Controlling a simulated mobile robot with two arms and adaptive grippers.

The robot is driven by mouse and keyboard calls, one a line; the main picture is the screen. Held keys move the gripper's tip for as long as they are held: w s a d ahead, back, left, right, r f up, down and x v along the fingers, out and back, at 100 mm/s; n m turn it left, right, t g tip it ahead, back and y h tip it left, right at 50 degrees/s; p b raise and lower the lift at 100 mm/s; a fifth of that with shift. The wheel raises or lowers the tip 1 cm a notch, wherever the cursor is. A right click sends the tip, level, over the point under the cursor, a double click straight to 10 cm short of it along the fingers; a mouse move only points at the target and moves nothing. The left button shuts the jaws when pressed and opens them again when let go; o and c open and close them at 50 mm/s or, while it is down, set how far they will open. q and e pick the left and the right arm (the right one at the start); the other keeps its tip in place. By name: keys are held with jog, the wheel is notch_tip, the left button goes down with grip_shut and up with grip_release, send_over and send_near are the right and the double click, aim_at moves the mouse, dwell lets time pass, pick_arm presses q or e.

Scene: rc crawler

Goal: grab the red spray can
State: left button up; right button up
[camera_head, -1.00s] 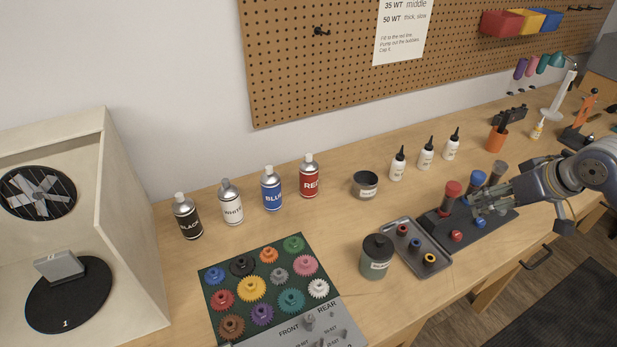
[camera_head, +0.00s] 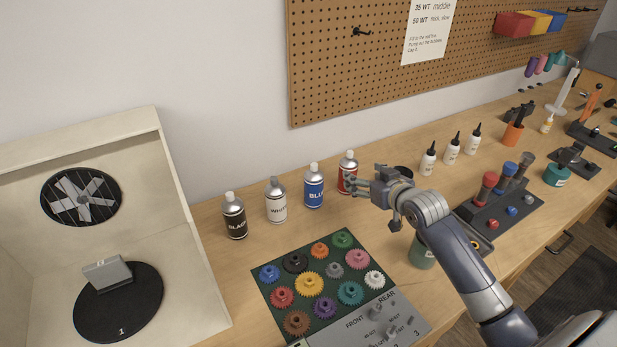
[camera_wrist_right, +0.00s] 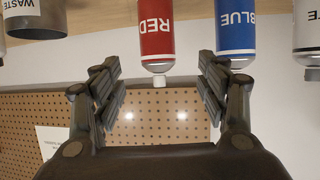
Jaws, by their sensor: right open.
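The red spray can (camera_head: 347,168) stands upright at the right end of the row of cans. My right gripper (camera_head: 362,184) is in front of it and partly hides its label. In the right wrist view the red can (camera_wrist_right: 156,28) appears upside down, between the open fingers of my right gripper (camera_wrist_right: 158,90) and beyond their tips. I cannot tell from the views whether a finger touches it. The blue can (camera_wrist_right: 236,30) lies close beside one finger. My left gripper is not in view.
The blue (camera_head: 313,188), white (camera_head: 275,203) and black (camera_head: 235,218) cans stand to the left of the red one. A waste cup (camera_wrist_right: 35,20) is on its other side. A gear board (camera_head: 318,283) lies in front. A booth (camera_head: 185,240) stands at left.

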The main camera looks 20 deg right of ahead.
aim_at(353, 170)
jog(key=x, duration=0.4)
jog(key=shift+w+d+f+p, duration=0.15)
jog(key=shift+d+p, duration=0.2)
jog(key=shift+d, duration=0.05)
jog(key=shift+w+f, duration=0.15)
jog(key=shift+w, duration=0.15)
jog(key=shift+w+a+f, duration=0.1)
jog(key=shift+w+a, duration=0.05)
jog(key=shift+w, duration=0.35)
jog(key=p+x, duration=0.1)
jog(key=x, duration=0.2)
jog(key=shift+w+f, duration=0.2)
jog(key=shift+w, duration=0.1)
jog(key=shift+w+f+p, duration=0.25)
jog(key=shift+w+p, duration=0.05)
jog(key=shift+w, duration=0.15)
jog(key=c, duration=1.3)
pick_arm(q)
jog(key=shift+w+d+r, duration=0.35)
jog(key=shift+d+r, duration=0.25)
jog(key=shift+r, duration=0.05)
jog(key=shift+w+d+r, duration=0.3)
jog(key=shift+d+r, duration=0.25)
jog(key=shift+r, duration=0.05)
